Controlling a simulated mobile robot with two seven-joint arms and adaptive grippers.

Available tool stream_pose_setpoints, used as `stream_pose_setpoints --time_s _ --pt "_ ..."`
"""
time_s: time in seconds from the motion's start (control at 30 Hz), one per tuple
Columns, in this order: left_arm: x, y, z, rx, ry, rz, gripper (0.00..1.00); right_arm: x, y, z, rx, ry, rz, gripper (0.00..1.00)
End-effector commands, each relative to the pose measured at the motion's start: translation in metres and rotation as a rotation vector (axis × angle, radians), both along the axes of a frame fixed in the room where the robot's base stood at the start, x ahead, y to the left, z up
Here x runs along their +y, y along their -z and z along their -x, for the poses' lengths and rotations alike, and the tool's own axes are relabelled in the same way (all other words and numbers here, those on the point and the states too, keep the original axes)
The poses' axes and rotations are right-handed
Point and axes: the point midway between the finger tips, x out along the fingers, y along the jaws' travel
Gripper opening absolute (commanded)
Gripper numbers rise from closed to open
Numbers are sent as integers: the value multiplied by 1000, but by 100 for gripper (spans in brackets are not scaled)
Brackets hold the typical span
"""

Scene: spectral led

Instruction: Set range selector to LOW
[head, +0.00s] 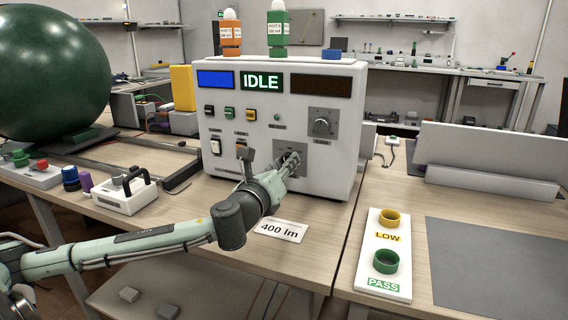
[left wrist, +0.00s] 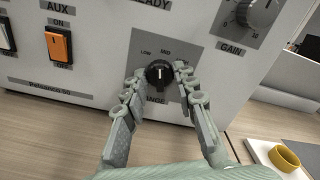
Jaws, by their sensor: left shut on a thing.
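The range selector is a black knob (left wrist: 158,73) on a grey plate (left wrist: 135,50) on the front panel of the white instrument (head: 215,165). The knob's white mark points roughly up, near MID. My left gripper (head: 291,160) reaches the plate in the head view. In the left wrist view its two fingers (left wrist: 157,80) are shut on the knob, one on each side. In the head view the gripper hides most of the knob. My right gripper is not in view.
The GAIN knob (head: 321,126) is just above and right of the selector. An orange AUX switch (left wrist: 58,45) is to its left. The display (head: 260,82) reads IDLE. A 400 lm card (head: 281,231) lies in front. A white LOW/PASS tray (head: 369,260) is to the right.

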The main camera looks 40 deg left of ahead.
Motion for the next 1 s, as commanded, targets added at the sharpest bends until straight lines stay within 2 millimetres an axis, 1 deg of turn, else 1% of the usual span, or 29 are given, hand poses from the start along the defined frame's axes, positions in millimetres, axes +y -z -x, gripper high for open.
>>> stream_pose_setpoints --time_s 0.2,0.5,0.7,1.0 --pt "0 -1 0 -47 -1 194 0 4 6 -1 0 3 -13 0" --pt "1 -1 0 -103 -2 424 0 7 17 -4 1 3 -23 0" --pt "1 -1 0 -128 -2 524 0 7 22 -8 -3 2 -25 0" --pt "1 -1 0 -144 -2 588 0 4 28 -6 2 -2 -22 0"
